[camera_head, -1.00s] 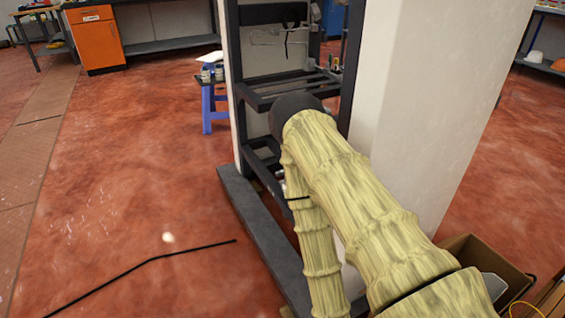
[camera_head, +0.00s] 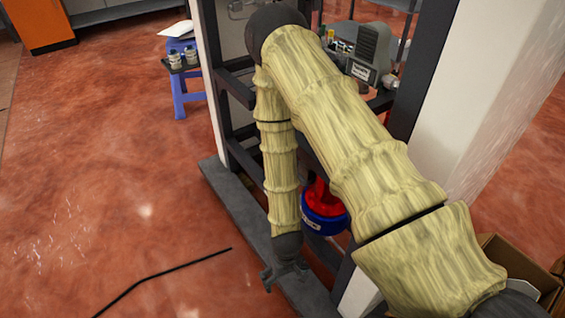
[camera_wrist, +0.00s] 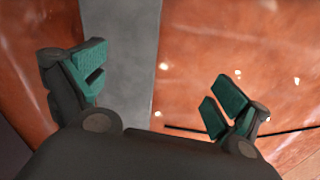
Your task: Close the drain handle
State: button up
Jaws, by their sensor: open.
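I cannot make out the drain handle in either view. In the head view, my gripper (camera_head: 284,272) hangs at the end of my downward-bent forearm, over the grey beam at the foot of the dark frame. The wrist view shows its two green-padded jaws (camera_wrist: 160,82) spread wide with nothing between them. A red object with a blue lower part (camera_head: 322,212) is partly hidden behind my arm, to the upper right of the gripper. A grey device with a small label (camera_head: 368,50) is on the frame behind my upper arm.
The grey beam (camera_head: 228,190) runs along the floor below the frame. A blue stool (camera_head: 178,88) with small jars stands at upper left. A black cable (camera_head: 170,275) lies on the otherwise clear red floor. A pale pillar (camera_head: 480,110) and cardboard box (camera_head: 530,270) are at right.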

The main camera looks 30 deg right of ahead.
jog(key=w+r+n, duration=0.1)
jog(key=w+r, duration=0.6)
jog(key=w, duration=0.4)
jog(key=w+r, duration=0.6)
jog(key=w, duration=0.4)
jog(key=w+d+r+n+b, duration=0.1)
jog(key=w+d+r+b, duration=0.5)
jog(key=d+r, duration=0.85)
jog(key=f+b, duration=0.1)
jog(key=f, duration=0.2)
jog(key=f+b, duration=0.2)
jog(key=f, duration=0.2)
jog(key=w+f+b, duration=0.1)
jog(key=f, duration=0.2)
jog(key=shift+d+f, duration=0.1)
jog(key=shift+f, duration=0.3)
jog(key=c, duration=0.9)
